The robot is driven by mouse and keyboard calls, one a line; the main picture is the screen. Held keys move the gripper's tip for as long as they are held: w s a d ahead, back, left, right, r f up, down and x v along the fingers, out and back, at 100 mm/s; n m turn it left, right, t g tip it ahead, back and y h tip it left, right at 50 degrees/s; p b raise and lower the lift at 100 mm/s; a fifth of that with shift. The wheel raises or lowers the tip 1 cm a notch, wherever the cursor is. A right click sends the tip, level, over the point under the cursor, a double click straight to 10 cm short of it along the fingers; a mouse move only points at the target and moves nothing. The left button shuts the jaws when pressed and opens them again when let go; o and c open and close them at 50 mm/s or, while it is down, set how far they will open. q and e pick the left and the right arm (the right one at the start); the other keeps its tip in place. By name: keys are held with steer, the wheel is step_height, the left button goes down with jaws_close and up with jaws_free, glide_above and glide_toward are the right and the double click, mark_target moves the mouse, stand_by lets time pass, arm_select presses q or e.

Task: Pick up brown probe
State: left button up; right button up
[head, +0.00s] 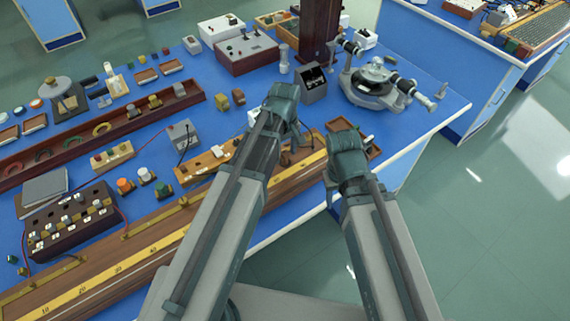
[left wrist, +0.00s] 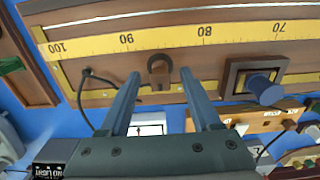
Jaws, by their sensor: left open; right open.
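A small brown piece with an arched top, which looks like the brown probe (left wrist: 160,72), is at the edge of the long wooden scale board (left wrist: 225,55) in the left wrist view. My left gripper (left wrist: 160,84) is open. Its two fingers point at the board, one on each side of the brown piece, with visible gaps; I cannot tell the height between them. In the head view my left arm hides most of this spot. My right gripper is hidden behind its own arm in the head view.
A dark block with a blue knob (left wrist: 264,88) sits right of the fingers. A black cable (left wrist: 82,100) curves at their left. In the head view, a spectrometer (head: 377,82) stands at the back right and a socket box (head: 70,220) at the left.

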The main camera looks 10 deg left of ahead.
arm_select(q)
step_height(320, 180, down, 2)
steer(key=shift+f+b, duration=0.15)
steer(key=shift+b, duration=0.5)
jaws_close()
